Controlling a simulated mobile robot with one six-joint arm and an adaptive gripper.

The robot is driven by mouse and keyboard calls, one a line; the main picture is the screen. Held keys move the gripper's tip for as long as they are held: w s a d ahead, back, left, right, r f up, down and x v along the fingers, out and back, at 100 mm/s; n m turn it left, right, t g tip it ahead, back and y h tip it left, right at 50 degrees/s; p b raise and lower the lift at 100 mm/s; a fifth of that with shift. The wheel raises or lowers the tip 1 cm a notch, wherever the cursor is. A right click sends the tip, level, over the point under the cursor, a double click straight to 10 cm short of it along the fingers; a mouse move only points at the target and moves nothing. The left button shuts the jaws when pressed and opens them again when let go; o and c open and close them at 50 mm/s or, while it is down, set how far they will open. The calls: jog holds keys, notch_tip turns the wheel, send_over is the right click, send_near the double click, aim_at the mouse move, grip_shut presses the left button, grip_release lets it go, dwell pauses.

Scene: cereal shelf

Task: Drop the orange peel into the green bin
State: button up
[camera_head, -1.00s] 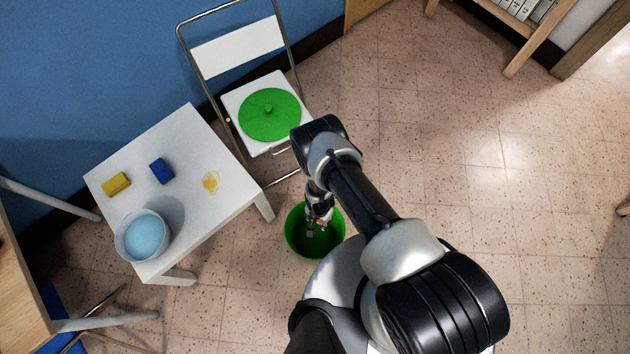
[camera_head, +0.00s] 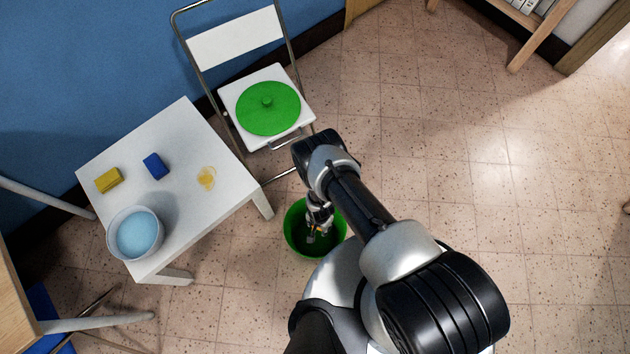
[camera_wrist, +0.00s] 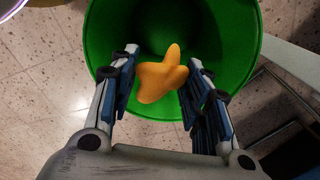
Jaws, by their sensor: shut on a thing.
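The orange peel (camera_wrist: 160,76) is an orange-yellow, irregular piece. My gripper (camera_wrist: 157,88) is shut on it, with a finger on each side. In the wrist view the green bin (camera_wrist: 244,45) is open and lies behind the peel, so the peel is over its mouth. In the head view my gripper (camera_head: 316,230) points down over the green bin (camera_head: 292,222). The peel is too small to make out clearly there. How far the fingertips are above or inside the rim is hard to tell.
A white table (camera_head: 195,225) at left carries a yellow block (camera_head: 108,180), a blue block (camera_head: 155,165), a yellow stain (camera_head: 206,178) and a bowl of blue liquid (camera_head: 138,232). A green lid (camera_head: 268,108) lies on the white chair (camera_head: 236,42). The floor at right is clear.

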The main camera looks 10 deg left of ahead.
jog(key=o, duration=1.1)
jog(key=shift+r, duration=0.15)
notch_tip(320, 180, up, 12)
jog(key=shift+f, duration=0.1)
